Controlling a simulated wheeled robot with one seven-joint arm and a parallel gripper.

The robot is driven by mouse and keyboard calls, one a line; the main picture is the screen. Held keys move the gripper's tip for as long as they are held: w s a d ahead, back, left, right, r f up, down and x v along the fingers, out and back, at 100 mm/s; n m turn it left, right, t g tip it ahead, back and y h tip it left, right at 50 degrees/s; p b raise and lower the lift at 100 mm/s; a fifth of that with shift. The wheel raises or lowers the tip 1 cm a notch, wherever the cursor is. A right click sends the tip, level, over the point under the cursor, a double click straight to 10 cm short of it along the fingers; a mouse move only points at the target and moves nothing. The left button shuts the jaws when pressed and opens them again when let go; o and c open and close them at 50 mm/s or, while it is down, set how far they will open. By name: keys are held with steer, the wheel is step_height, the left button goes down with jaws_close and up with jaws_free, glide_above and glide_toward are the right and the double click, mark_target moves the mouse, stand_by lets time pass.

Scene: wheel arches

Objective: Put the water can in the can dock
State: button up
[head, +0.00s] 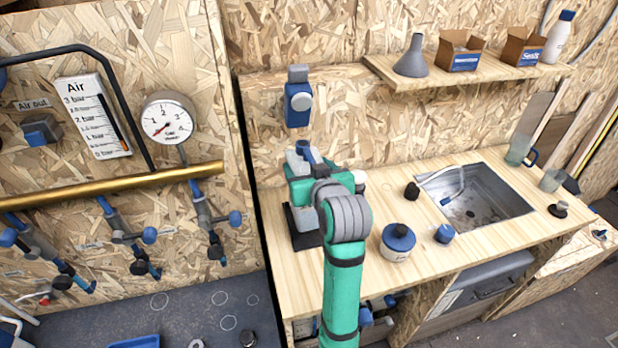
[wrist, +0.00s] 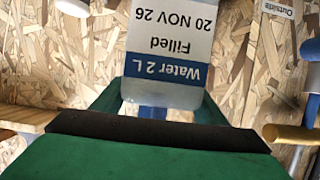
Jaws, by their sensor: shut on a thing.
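The water can is a pale, translucent container with a blue cap. In the wrist view the water can (wrist: 168,40) shows upside down with its label, "Water 2 L Filled 20 NOV 26". My gripper (wrist: 162,103) is shut on it, with a green finger on each side. In the head view, my green gripper (head: 327,184) hides much of the can (head: 296,163). A dark flat base (head: 303,240) lies on the bench below the can; I cannot tell whether they touch. A blue and grey fixture (head: 298,103) is on the wall above. I cannot tell which part is the can dock.
A white jar with a blue lid (head: 398,241), a small blue cap (head: 445,234) and a black knob (head: 411,191) stand right of my arm. The sink (head: 488,205) is beyond. A shelf (head: 470,75) runs above. A gauge panel (head: 110,180) is at left.

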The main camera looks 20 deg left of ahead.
steer(key=shift+w+d+f, duration=0.1)
steer(key=shift+w+f, duration=0.05)
steer(key=shift+f, duration=0.75)
steer(key=shift+w+d+f, duration=0.1)
steer(key=shift+w+f, duration=0.05)
steer(key=shift+f, duration=0.85)
steer(key=shift+a+f, duration=0.1)
steer(key=o, duration=2.1)
steer(key=v, duration=1.2)
steer(key=shift+s, duration=0.1)
